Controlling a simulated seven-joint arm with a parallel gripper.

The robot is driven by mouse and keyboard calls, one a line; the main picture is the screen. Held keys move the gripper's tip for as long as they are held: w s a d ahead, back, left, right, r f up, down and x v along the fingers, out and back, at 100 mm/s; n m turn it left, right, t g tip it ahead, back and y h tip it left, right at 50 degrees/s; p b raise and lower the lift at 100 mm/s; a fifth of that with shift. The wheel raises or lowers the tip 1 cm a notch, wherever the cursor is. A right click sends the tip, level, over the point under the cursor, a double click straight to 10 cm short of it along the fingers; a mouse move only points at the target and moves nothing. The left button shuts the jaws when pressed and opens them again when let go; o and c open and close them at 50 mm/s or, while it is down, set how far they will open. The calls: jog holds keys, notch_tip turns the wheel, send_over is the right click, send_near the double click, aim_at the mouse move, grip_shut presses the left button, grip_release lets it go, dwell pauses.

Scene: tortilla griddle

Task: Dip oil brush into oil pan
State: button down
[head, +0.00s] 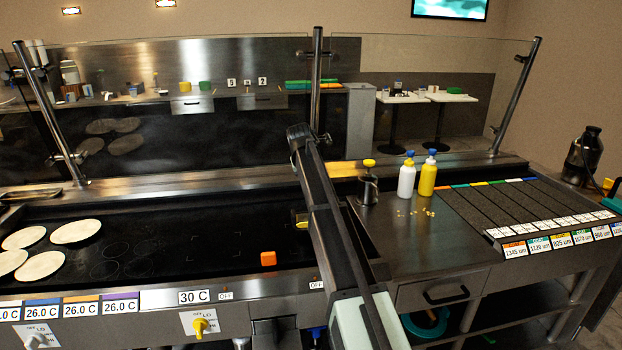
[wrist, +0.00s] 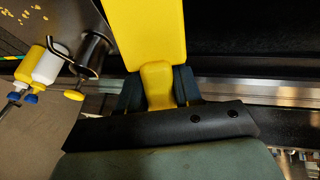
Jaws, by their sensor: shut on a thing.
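My gripper (wrist: 158,88) is shut on the narrow neck of a yellow tool (wrist: 145,30), likely the oil brush. Its broad flat part runs out of the top of the wrist view, and no bristles show. In the head view only a small yellow piece (head: 302,218) shows beside my arm, which hides my fingers. A steel cup-like container (head: 368,190), perhaps the oil pan, stands on the counter right of my arm. A yellow round piece (head: 369,162) shows above it. The container (wrist: 92,55) is left of my gripper in the wrist view. Its inside is hidden.
A white bottle (head: 406,178) and a yellow bottle (head: 428,176) stand right of the container, with yellow bits (head: 415,212) in front. A glass screen stands behind.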

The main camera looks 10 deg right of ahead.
notch_tip(320, 180, down, 9)
dwell(1.0)
jog(key=shift+f, duration=0.1)
dwell(1.3)
notch_tip(320, 180, up, 7)
jog(key=shift+f, duration=0.2)
dwell(0.7)
dwell(1.0)
